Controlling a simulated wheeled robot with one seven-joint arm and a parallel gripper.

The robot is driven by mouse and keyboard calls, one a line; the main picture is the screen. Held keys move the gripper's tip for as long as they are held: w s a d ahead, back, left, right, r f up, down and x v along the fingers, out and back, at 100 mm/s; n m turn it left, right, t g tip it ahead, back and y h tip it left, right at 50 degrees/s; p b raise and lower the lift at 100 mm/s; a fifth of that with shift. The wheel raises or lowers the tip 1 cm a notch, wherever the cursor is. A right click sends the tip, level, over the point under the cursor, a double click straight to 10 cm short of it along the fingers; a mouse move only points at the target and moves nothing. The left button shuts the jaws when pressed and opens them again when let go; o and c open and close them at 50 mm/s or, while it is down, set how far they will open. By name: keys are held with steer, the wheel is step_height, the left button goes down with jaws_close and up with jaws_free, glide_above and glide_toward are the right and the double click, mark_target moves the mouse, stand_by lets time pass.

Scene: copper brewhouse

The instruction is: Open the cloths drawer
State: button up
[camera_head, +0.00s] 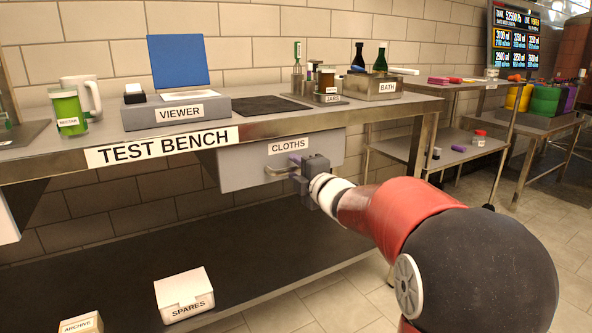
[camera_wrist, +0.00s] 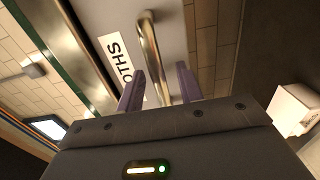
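The cloths drawer (camera_head: 240,168) is a grey box front under the test bench, with a CLOTHS label and a metal bar handle (camera_head: 277,172). It looks shut. My gripper (camera_head: 297,168) is at the right end of the handle. In the wrist view the drawer front (camera_wrist: 110,18) fills the upper middle, and the handle (camera_wrist: 150,48) runs down between the two purple-grey fingers of my gripper (camera_wrist: 160,88). The fingers stand apart, with gaps on both sides of the bar. The handle's lower end is hidden behind the gripper body.
Below is a dark shelf (camera_head: 120,250) with a white SPARES box (camera_head: 184,296). Open floor lies in front at the right.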

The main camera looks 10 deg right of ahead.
steer(key=shift+w+a, duration=0.1)
steer(key=shift+w, duration=0.15)
steer(key=shift+c, duration=0.2)
jaws_close()
steer(key=shift+s, duration=0.15)
